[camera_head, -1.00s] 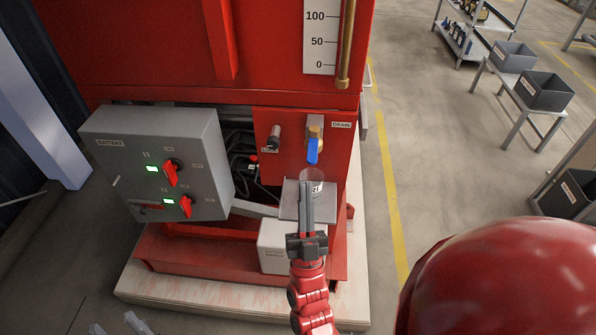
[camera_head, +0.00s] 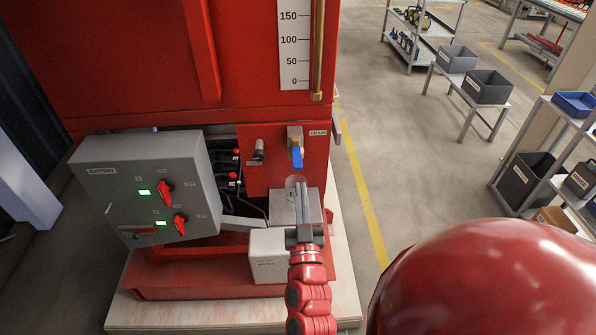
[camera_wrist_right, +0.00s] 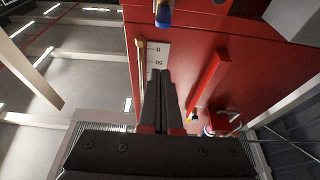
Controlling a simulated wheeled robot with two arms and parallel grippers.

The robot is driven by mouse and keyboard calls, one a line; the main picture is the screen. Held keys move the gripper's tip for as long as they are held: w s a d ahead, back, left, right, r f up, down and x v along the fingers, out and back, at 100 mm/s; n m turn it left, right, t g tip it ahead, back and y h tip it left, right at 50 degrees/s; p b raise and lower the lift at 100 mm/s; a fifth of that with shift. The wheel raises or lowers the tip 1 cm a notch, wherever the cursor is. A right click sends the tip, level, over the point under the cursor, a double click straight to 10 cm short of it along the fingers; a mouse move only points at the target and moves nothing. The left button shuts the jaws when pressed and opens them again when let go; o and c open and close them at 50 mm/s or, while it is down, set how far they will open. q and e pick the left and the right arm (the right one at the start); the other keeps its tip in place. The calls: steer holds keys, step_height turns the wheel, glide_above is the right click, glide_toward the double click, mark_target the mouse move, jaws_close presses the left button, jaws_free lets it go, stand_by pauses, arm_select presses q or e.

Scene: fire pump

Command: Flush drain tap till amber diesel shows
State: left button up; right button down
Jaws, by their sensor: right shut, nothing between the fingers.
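The drain tap has a brass body (camera_head: 294,135) and a blue lever (camera_head: 297,158) that hangs down. It is on the red panel beside the DRAIN label (camera_head: 318,133). A small clear jar (camera_head: 292,182) sits under the tap on a grey shelf (camera_head: 284,212), partly hidden by my right gripper. The colour of anything in it cannot be made out. My right gripper (camera_head: 302,188) is shut and empty, its tips just below the lever and beside the jar in the picture. The lever (camera_wrist_right: 164,17) also shows at the top of the right wrist view, apart from the fingertips (camera_wrist_right: 160,74). My left gripper is out of view.
A grey battery box (camera_head: 125,205) with red switches and green lights stands left of the tap. A white container (camera_head: 268,262) is below the shelf. A level gauge (camera_head: 295,45) is above. Free floor (camera_head: 420,160) lies to the right, with bins (camera_head: 488,88) beyond.

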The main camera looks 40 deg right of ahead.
step_height(320, 180, up, 4)
steer(key=p, duration=0.4)
glide_above(298, 169)
steer(key=f, duration=0.3)
steer(key=shift+s+a+p, duration=0.25)
steer(key=shift+s+p, duration=0.1)
steer(key=shift+p, duration=0.05)
steer(key=shift+s+f, duration=0.1)
steer(key=shift+f, duration=0.7)
